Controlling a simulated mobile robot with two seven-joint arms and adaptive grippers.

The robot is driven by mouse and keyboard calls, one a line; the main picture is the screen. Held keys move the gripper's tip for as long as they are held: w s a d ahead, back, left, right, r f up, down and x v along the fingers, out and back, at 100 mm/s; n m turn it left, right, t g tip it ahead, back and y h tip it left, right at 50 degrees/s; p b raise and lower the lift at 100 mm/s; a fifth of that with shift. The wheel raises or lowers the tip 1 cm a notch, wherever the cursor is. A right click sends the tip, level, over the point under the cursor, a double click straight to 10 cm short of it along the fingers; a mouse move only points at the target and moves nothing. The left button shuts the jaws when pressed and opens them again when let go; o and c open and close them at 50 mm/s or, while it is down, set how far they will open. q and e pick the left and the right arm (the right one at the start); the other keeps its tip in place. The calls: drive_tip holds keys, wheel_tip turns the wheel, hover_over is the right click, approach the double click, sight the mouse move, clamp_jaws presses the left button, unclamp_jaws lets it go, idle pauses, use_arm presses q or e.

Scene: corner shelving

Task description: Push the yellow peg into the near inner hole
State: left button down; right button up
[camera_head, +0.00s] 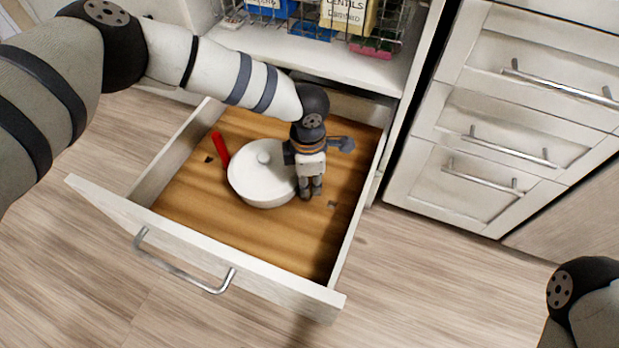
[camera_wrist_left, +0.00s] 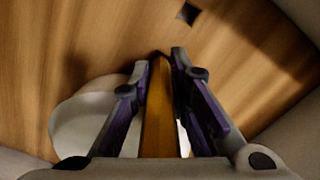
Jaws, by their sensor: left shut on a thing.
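My left gripper (camera_head: 311,194) reaches down into the open drawer, just right of a white lidded pot. In the left wrist view its two fingers (camera_wrist_left: 163,62) are shut on the yellow peg (camera_wrist_left: 160,125), which lies between them and points away toward the wooden drawer floor. The peg's far end is at a dark patch; I cannot tell whether it is in a hole. One square hole (camera_head: 332,204) shows in the floor right of the gripper, and another (camera_head: 208,159) at the left. A square hole (camera_wrist_left: 187,13) also shows clear in the wrist view. My right gripper is out of view.
The white pot (camera_head: 262,180) with a red handle (camera_head: 220,149) stands close beside the left gripper. The drawer's front wall (camera_head: 200,250) and side walls bound the space. Bare floor (camera_head: 300,215) lies in front. Shelves with wire baskets (camera_head: 320,25) stand behind.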

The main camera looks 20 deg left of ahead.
use_arm(q)
drive_tip(key=shift+f+b, duration=0.3)
drive_tip(key=shift+f, duration=0.25)
drive_tip(key=c, duration=1.4)
unclamp_jaws()
drive_tip(key=shift+c, duration=0.2)
drive_tip(key=shift+r, duration=0.15)
wheel_tip(320, 180, up, 12)
drive_tip(key=shift+f, duration=0.1)
